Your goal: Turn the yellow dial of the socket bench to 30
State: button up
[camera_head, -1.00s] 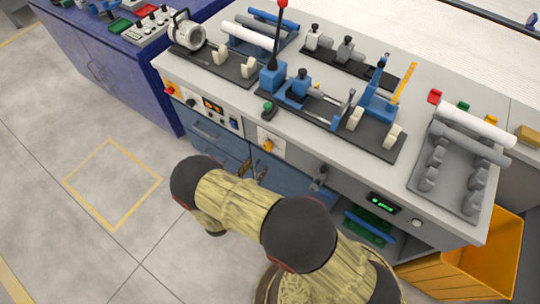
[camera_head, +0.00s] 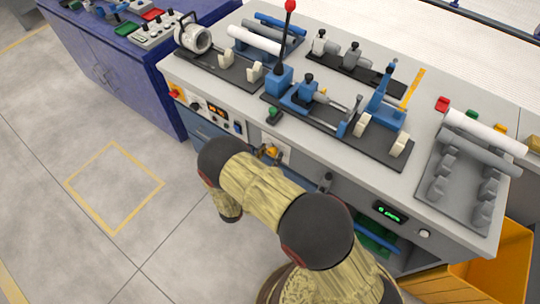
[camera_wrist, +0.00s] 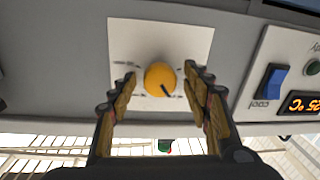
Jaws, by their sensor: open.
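The yellow dial (camera_wrist: 159,79) sits on a pale plate (camera_wrist: 190,40) on the front of the socket bench. A dark pointer mark on it points to the lower right in the wrist view. My gripper (camera_wrist: 159,84) is open, with one finger on either side of the dial and small gaps between. In the head view my gripper (camera_head: 267,153) is at the bench front by the dial, partly hidden by my arm. The bench top (camera_head: 330,160) carries blue and grey fixtures. The scale marks are too blurred to read.
A blue rocker switch (camera_wrist: 271,82) and a lit display (camera_wrist: 302,103) are on the panel to the right in the wrist view. A black lever with a red knob (camera_head: 290,6) rises from the bench. An orange bin (camera_head: 490,275) stands at lower right.

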jog(key=shift+c, duration=0.2)
jog(key=c, duration=1.1)
